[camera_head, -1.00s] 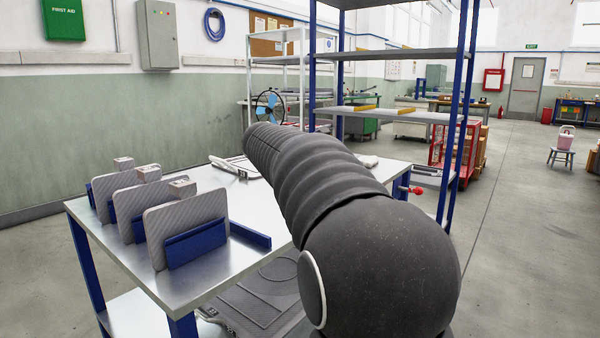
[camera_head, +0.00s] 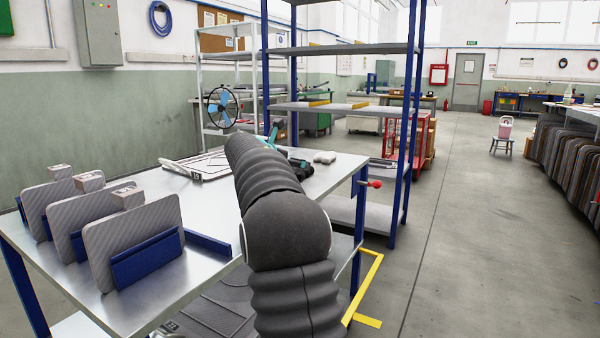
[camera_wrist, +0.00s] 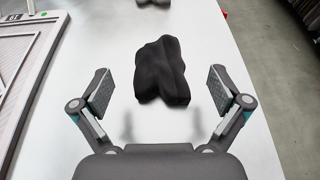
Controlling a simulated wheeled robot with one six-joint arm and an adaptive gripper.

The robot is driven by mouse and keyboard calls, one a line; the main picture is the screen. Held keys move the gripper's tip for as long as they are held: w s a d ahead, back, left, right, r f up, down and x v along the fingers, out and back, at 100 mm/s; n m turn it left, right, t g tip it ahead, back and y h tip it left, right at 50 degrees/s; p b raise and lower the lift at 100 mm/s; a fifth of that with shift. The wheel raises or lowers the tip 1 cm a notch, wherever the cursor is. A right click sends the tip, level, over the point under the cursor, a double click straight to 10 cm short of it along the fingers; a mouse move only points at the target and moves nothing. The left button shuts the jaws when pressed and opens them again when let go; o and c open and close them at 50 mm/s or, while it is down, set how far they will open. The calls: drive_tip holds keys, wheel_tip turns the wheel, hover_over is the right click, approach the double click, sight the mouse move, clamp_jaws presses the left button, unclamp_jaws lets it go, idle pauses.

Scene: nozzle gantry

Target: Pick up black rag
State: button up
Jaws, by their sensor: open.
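The black rag (camera_wrist: 161,72) is a crumpled, folded lump lying on the pale tabletop in the wrist view. My gripper (camera_wrist: 157,90) is open, with one finger to the left and one to the right of the rag. The fingers are apart from it, and the rag lies between and slightly beyond the fingertips. In the head view my gripper (camera_head: 285,158) shows only partly behind my arm, over the far part of the metal table (camera_head: 215,207). The black rag cannot be made out there.
Panels in blue holders (camera_head: 137,240) stand near the front left. A blue-posted shelf (camera_head: 414,110) rises behind the table.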

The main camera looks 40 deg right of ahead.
drive_tip(key=shift+f+x, duration=0.2)
drive_tip(key=shift+x, duration=2.55)
drive_tip(key=shift+a, duration=0.15)
drive_tip(key=c, duration=1.1)
